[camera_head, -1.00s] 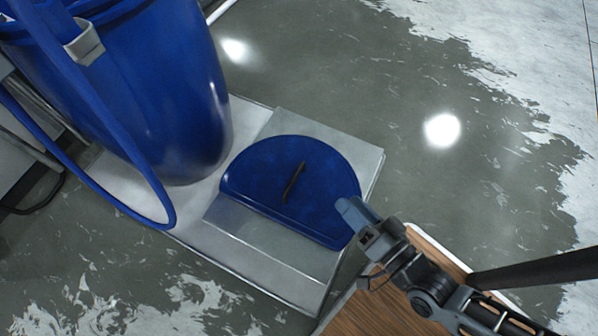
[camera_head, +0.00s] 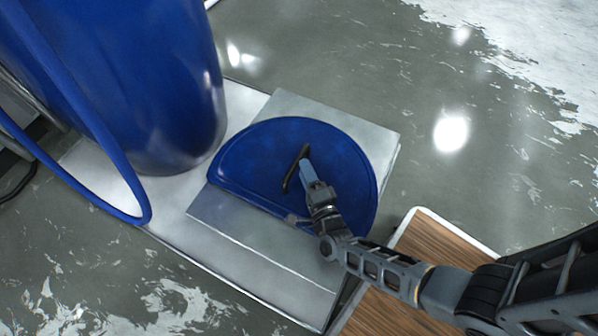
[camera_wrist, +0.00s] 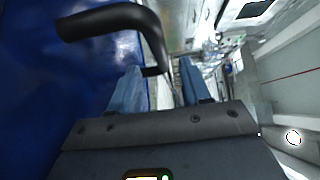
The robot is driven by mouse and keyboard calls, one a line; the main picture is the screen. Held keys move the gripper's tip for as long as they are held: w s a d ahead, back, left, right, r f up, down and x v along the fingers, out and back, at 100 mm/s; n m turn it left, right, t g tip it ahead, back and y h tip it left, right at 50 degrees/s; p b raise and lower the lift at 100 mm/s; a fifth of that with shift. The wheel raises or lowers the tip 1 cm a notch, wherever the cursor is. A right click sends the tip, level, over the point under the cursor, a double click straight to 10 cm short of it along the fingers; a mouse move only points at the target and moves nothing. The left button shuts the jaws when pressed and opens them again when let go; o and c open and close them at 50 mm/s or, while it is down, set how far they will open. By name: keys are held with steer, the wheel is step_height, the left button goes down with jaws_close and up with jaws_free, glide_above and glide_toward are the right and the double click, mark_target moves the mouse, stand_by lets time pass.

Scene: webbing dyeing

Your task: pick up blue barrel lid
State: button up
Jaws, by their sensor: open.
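The blue barrel lid (camera_head: 345,165) is a half-round panel lying flat on a metal platform. A dark bar handle (camera_head: 291,178) stands up from its middle. My gripper (camera_head: 305,168) is over the lid with its fingertips right beside the handle. In the wrist view, the black handle (camera_wrist: 118,18) curves down close to the open blue-tipped fingers (camera_wrist: 160,85), and its lower end shows between them. The blue lid surface (camera_wrist: 35,90) fills the left of that view. Whether the fingers touch the handle cannot be told.
The metal platform (camera_head: 250,238) carries the lid. A large blue barrel (camera_head: 165,95) with a blue hose (camera_head: 85,180) stands at its left. A wooden board (camera_head: 440,245) with a white rim is at the lower right. Grey floor to the right is clear.

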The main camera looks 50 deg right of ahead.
mark_target(299, 156)
steer(key=shift+b+x, duration=0.75)
steer(key=shift+x, duration=1.9)
steer(key=shift+r, duration=0.1)
jaws_close()
